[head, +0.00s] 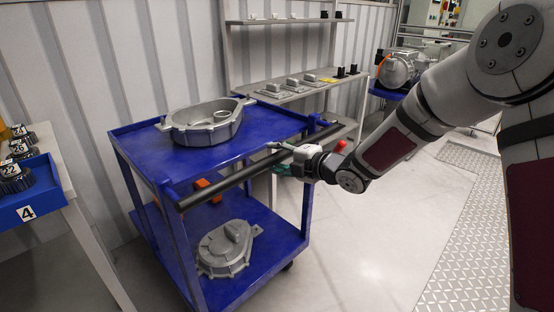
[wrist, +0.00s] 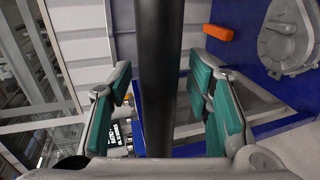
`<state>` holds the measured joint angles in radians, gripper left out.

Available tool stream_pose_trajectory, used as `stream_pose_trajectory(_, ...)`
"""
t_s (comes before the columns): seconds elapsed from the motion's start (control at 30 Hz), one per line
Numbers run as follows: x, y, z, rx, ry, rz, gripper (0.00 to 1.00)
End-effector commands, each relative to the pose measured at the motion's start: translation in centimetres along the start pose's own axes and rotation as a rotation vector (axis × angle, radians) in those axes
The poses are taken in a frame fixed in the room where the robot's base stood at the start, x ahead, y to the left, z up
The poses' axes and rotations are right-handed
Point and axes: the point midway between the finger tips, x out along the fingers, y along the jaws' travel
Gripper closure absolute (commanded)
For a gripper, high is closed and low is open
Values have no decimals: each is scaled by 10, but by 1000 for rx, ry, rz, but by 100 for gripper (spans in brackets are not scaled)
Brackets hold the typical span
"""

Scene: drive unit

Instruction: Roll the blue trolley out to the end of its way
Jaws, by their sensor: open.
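The blue trolley (head: 148,148) stands left of centre in the head view, with two shelves. Its black handle bar (head: 228,179) runs along the near side of the top. My gripper (head: 279,160) is at the right part of this bar, coming from the right. In the wrist view the black bar (wrist: 158,60) passes between the teal-padded fingers of my gripper (wrist: 160,92). The fingers are open, with a gap on each side of the bar. A grey housing (head: 207,122) sits on the top shelf and a grey cover (head: 226,248) on the lower one.
An orange block (head: 201,184) is on the trolley's lower shelf. A shelf rack (head: 300,91) stands behind the trolley against the corrugated wall. The grey floor (head: 385,245) to the right is clear.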

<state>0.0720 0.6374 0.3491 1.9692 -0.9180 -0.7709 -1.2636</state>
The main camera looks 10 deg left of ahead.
Motion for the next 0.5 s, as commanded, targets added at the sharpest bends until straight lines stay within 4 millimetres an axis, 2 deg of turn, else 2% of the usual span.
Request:
stream_pose_trajectory(0.33,4,0,0,0,0,1,54)
stream_pose_trajectory(0.5,4,0,0,0,0,1,93)
